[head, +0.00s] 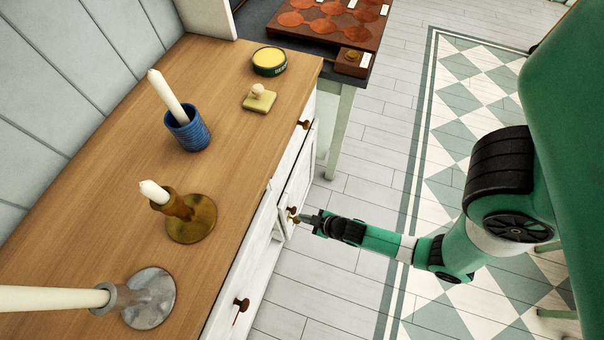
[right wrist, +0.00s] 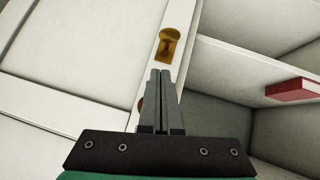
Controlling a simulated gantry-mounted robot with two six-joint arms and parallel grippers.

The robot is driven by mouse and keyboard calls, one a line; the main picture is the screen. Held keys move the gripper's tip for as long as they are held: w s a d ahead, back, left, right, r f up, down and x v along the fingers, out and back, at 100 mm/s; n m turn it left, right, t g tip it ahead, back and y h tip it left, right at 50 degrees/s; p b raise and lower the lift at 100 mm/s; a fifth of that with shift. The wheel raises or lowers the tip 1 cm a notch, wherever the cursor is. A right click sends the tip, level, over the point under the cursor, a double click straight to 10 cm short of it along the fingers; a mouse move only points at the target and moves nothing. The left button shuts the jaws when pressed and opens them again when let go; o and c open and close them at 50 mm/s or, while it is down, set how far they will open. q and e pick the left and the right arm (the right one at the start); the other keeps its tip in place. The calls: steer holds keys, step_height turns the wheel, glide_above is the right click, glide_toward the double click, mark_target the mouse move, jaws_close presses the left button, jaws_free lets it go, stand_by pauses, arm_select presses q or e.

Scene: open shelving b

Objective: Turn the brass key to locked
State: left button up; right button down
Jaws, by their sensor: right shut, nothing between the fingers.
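The brass key (right wrist: 168,43), a small golden piece with a rounded head, is on the narrow white upright of the cabinet front in the right wrist view. My right gripper (right wrist: 162,75) is shut and empty, its fingertips just below the key in that view; I cannot tell whether they touch it. In the head view the right gripper (head: 308,218) is at the white cabinet front (head: 298,185), beside small brass and brown fittings. The key's exact turn is hard to read. My left gripper is not in view.
A shelf (right wrist: 240,65) with a red block (right wrist: 300,90) shows in the open cabinet. A reddish knob (right wrist: 140,103) is partly hidden by the fingers. Candle holders (head: 191,219), a blue cup (head: 187,133) and a yellow tin (head: 269,61) stand on the wooden top. The floor (head: 350,200) is clear.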

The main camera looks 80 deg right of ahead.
mark_target(295, 217)
arm_select(q)
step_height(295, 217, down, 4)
steer(key=b, duration=0.2)
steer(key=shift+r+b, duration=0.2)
steer(key=shift+b, duration=0.15)
arm_select(e)
steer(key=f, duration=0.3)
steer(key=d+f, duration=0.1)
steer(key=f, duration=0.1)
steer(key=shift+w, duration=0.4)
